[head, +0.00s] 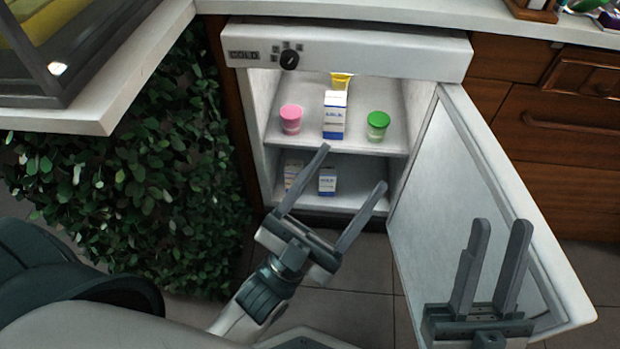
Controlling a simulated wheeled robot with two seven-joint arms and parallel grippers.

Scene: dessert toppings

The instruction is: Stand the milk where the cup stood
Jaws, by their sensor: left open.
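A white and blue milk carton (334,116) stands upright on the upper shelf of the open fridge. A pink-lidded cup (291,119) stands to its left, a green-lidded cup (377,126) to its right and a yellow cup (341,80) behind it. Two more cartons, a front one (327,182) and one to its left (292,175), stand on the lower shelf. My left gripper (354,166) is open and empty in front of the fridge, its fingers pointing towards the shelves. My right gripper (500,224) is open and empty, in front of the fridge door.
The fridge door (450,170) hangs open to the right. A counter (400,12) runs above the fridge. Leafy plants (130,190) fill the left, and wooden drawers (560,120) stand at the right.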

